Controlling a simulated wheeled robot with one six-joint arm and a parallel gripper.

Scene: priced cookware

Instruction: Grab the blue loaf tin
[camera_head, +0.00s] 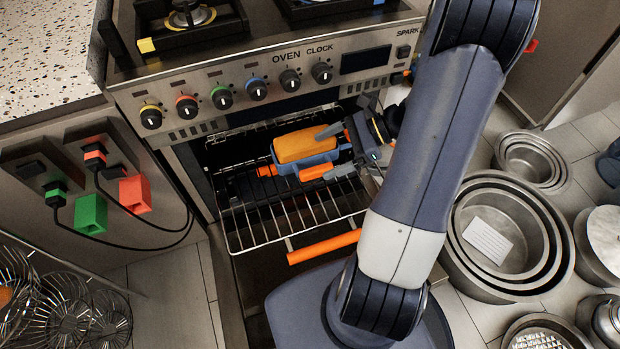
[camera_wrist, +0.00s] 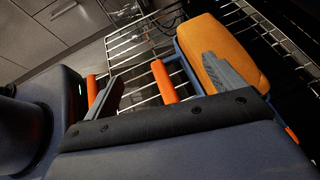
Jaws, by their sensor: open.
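The blue loaf tin (camera_head: 320,160) sits on a wire oven rack (camera_head: 295,225), with an orange-brown loaf (camera_head: 305,145) in it. The tin has orange handles at its sides; its blue rim also shows in the wrist view (camera_wrist: 187,70). My gripper (camera_head: 334,152) is open at the tin's right side. In the wrist view my gripper (camera_wrist: 162,74) has one finger over the loaf and the other outside the tin. The near orange handle (camera_wrist: 164,82) appears between the fingers. I cannot tell whether either finger touches anything.
The rack sticks out of the oven, with an orange bar (camera_head: 322,246) at its front. The control panel (camera_head: 265,85) lies just above and behind. Nested metal pans (camera_head: 560,250) crowd the floor at right. Wire whisks (camera_head: 65,320) stand at lower left.

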